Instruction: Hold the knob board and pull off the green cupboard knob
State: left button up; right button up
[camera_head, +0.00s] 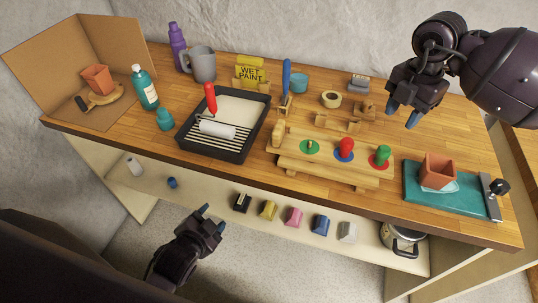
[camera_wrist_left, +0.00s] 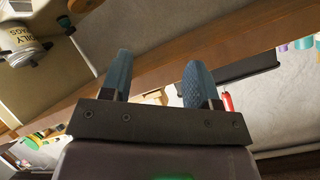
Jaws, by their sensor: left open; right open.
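The wooden knob board (camera_head: 328,167) lies on the workbench, right of centre in the head view. The green cupboard knob (camera_head: 381,156) is on its right end, the red knob (camera_head: 345,147) beside it with blue around its base, and a green disc (camera_head: 309,147) is at the left. My left gripper (camera_head: 213,216) is open and empty, in front of the bench edge and below the board. My right gripper (camera_head: 402,118) is open and empty, above the back right of the board. In the left wrist view my left fingers (camera_wrist_left: 160,80) are apart with nothing between them.
A black paint tray (camera_head: 217,153) with a roller stands left of the board. A terracotta pot (camera_head: 438,172) on a teal mat (camera_head: 416,192) is to the right. Wooden pieces, tape (camera_head: 331,99) and a brush lie behind. Several coloured blocks (camera_head: 293,217) sit on the lower shelf.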

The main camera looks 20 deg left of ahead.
pick_arm(q)
jog(key=w+d+r+m, duration=0.1)
jog(key=w+r+m, duration=0.1)
jog(key=m, duration=0.2)
jog(key=w+d+r+m+t, duration=0.1)
jog(key=w+d+r+m, duration=0.1)
jog(key=m, duration=0.2)
jog(key=w+d+r+m+t, duration=0.1)
jog(key=w+d+r+m, duration=0.1)
jog(key=m, duration=0.3)
jog(key=shift+w+d, duration=0.2)
jog(key=shift+w, duration=0.1)
jog(key=m+t, duration=0.4)
jog(key=m, duration=1.1)
send_near(282, 119)
jog(key=w, duration=0.7)
jog(key=shift+w+a, duration=0.15)
jog(key=shift+w, duration=0.05)
grip_shut()
jog(key=shift+f, duration=0.1)
